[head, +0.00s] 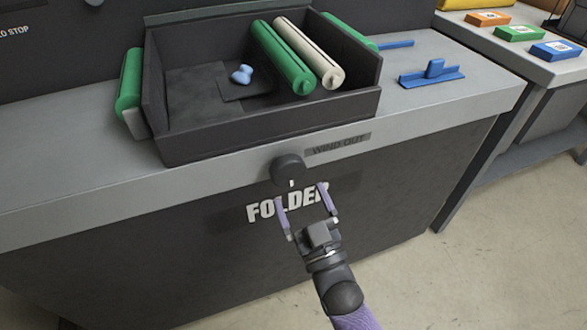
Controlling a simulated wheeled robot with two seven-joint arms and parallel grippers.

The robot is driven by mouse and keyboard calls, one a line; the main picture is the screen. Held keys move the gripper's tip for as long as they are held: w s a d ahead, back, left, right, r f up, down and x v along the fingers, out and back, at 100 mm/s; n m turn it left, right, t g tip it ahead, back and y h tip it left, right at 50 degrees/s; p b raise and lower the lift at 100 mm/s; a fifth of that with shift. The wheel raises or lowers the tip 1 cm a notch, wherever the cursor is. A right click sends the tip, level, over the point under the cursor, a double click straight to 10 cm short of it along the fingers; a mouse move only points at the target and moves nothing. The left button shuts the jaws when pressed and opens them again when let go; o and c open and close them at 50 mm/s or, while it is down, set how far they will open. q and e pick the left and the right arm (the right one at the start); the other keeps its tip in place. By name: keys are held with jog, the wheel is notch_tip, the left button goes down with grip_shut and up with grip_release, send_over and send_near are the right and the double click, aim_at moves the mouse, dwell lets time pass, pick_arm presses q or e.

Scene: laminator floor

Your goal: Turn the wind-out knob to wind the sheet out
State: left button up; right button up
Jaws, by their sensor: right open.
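The wind-out knob (288,169) is a round dark knob on the front edge of the machine, with a small white mark at its lower side. A "WIND OUT" label (338,145) is to its upper right. My right gripper (303,192) is open, with its two purple fingers pointing up at the knob from just below. The fingertips appear spread about as wide as the knob; I cannot tell how far in front of it they are. No sheet is clearly recognisable. My left gripper is not in view.
A dark tray (270,125) on the grey top holds a green roller (282,58), a cream roller (310,55) and a small light-blue piece (241,74). A blue handled part (432,73) lies to the right. Orange, green and blue boxes stand on a side table (500,48).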

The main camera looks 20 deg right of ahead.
aim_at(290, 171)
jog(key=x, duration=0.5)
jog(key=shift+f+b, duration=0.1)
jog(key=shift+b, duration=0.3)
jog(key=shift+w+r, duration=0.25)
jog(key=shift+w, duration=0.3)
jog(key=shift+c, duration=1.2)
jog(key=c, duration=0.6)
jog(key=shift+r+m+h, duration=0.15)
jog(key=shift+m+h, duration=0.25)
jog(key=shift+c, duration=0.2)
jog(key=o, duration=0.8)
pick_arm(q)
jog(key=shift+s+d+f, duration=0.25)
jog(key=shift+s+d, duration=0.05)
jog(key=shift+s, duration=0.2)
pick_arm(e)
jog(key=shift+o, duration=0.4)
jog(key=shift+d, duration=0.1)
